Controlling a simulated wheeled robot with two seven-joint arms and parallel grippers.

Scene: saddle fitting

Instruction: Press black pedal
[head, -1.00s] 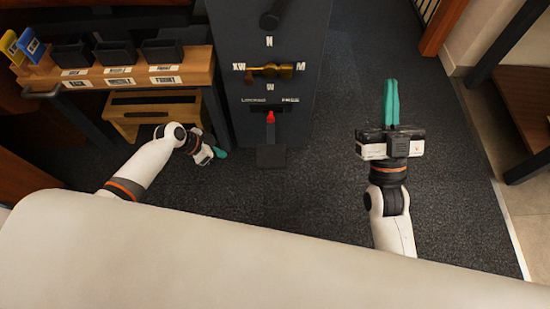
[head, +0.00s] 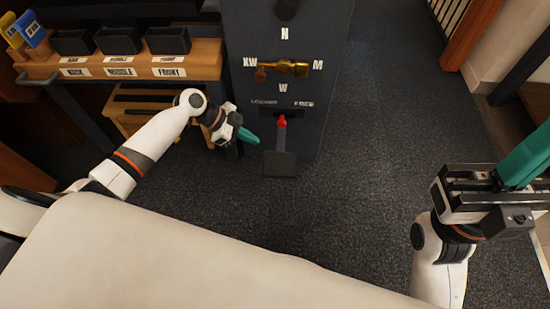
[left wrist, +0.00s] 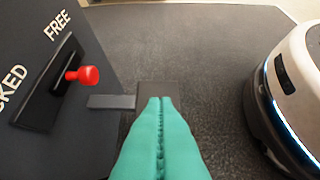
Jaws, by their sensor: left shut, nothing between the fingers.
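The black pedal (head: 279,164) is a flat dark plate low at the front of the dark cabinet (head: 285,25), below the lever with the red knob (head: 282,120). My left gripper (head: 256,140) is shut and empty, its teal fingertips just left of the pedal in the head view. In the left wrist view the pedal (left wrist: 157,88) lies beyond the fingertips (left wrist: 160,100), which hide part of it. I cannot tell whether they touch. My right gripper (head: 525,158) is far from the pedal at the right edge, with its teal fingers together and partly cut off.
A brass handle (head: 288,68) sits on the cabinet among the letters N, XW, M and W. A wooden bench (head: 120,70) with black bins stands at left. The dark floor (head: 390,130) right of the cabinet is clear.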

